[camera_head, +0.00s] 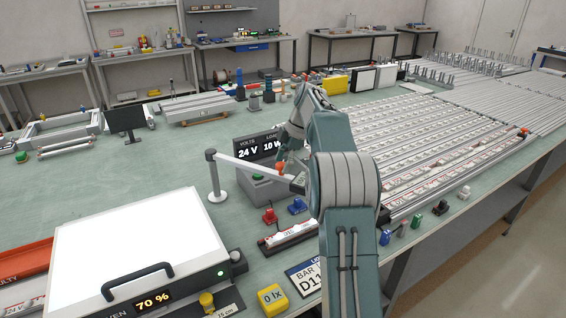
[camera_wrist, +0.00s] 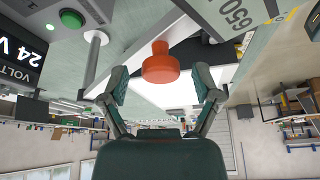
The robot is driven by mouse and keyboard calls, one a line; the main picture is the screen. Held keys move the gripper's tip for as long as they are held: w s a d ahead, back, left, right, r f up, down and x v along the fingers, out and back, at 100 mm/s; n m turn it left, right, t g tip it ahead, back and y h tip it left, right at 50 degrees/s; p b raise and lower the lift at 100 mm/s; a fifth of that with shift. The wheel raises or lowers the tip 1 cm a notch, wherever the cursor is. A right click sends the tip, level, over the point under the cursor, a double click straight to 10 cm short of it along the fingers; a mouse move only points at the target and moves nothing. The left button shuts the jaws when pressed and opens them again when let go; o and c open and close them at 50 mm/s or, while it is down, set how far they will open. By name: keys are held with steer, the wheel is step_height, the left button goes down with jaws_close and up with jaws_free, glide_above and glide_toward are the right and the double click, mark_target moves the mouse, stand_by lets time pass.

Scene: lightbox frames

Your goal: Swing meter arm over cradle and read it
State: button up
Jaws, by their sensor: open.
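The meter arm (camera_head: 250,166) is a white bar that reaches right from an upright grey post (camera_head: 215,178). An orange-red knob (camera_wrist: 160,64) sits near its free end. My gripper (camera_wrist: 162,88) is open, with one finger on each side of the knob in the wrist view; contact cannot be told. In the head view my arm hides most of the gripper. A cradle (camera_head: 288,237) with a light bar in it lies in front of the arm's end, partly behind my arm. A yellow meter box (camera_head: 272,297) reads 0 lx.
A black display (camera_head: 258,148) reads 24 V and 10 W. A lit white lightbox (camera_head: 130,240) with a handle and a 70 % readout fills the front left. Rows of light bars (camera_head: 440,150) cover the right of the bench.

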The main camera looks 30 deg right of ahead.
steer(key=v, duration=0.7)
steer(key=shift+d+r, duration=0.1)
steer(key=shift+d, duration=0.05)
stand_by(0.4)
steer(key=s+a+r+m+t+h, duration=0.1)
steer(key=s+a+r+m, duration=0.3)
steer(key=s+a, duration=0.3)
steer(key=s+a+r+m+t+h, duration=0.1)
steer(key=s+a+r+m+h, duration=0.2)
steer(key=a, duration=0.6)
steer(key=s+a+f+m+t, duration=0.1)
steer(key=s+a+f+m, duration=0.1)
steer(key=s, duration=0.5)
steer(key=s+a+f+m, duration=0.3)
steer(key=s+f, duration=0.3)
steer(key=s, duration=0.2)
steer(key=s+a+f+m+t, duration=0.1)
steer(key=s+a+f+m, duration=0.2)
steer(key=s, duration=0.5)
steer(key=shift+s+a+f+t, duration=0.15)
steer(key=shift+a+f+t, duration=0.15)
steer(key=shift+a+f, duration=0.15)
stand_by(2.4)
